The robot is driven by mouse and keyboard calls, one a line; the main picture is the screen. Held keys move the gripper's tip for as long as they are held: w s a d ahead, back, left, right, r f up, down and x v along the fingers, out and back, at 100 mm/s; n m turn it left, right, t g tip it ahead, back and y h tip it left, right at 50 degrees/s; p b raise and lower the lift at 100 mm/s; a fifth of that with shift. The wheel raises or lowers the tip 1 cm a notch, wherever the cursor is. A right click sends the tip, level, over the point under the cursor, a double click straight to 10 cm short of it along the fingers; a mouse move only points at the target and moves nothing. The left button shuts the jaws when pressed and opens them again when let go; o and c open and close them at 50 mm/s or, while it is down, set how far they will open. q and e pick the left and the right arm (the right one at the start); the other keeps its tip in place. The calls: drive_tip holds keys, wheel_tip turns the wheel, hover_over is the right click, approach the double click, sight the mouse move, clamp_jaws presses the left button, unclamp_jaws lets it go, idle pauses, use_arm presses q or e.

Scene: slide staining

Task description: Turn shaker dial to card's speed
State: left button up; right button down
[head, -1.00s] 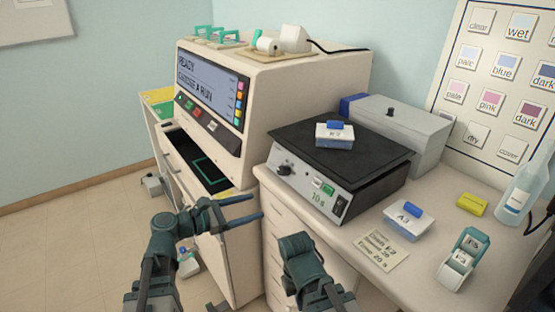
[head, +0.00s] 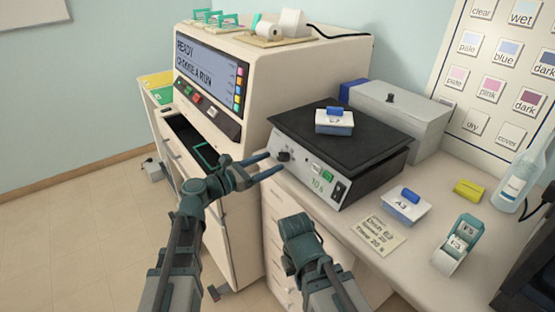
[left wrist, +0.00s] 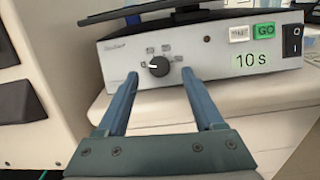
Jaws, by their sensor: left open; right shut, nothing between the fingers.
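The shaker (head: 330,190) has a black platform on top and a grey front with a black dial (head: 283,156) at its left end. The dial also shows in the left wrist view (left wrist: 158,66), with small marks around it; I cannot clearly tell which mark it points to. My left gripper (head: 269,164) is open, its two fingers pointing at the dial. In the left wrist view the fingertips lie either side of the dial; contact is unclear. My right gripper (head: 297,228) is shut and empty, before the bench.
A lidded dish (head: 334,122) sits on the shaker platform. The shaker front has a TIME button, a green GO button, a "10 s" display and a switch. Dish A3 (head: 406,206), a yellow block (head: 468,189) and a bottle (head: 518,180) stand right. The stainer (head: 245,110) is left.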

sight(279, 158)
use_arm(q)
drive_tip(key=shift+x, duration=1.75)
clamp_jaws()
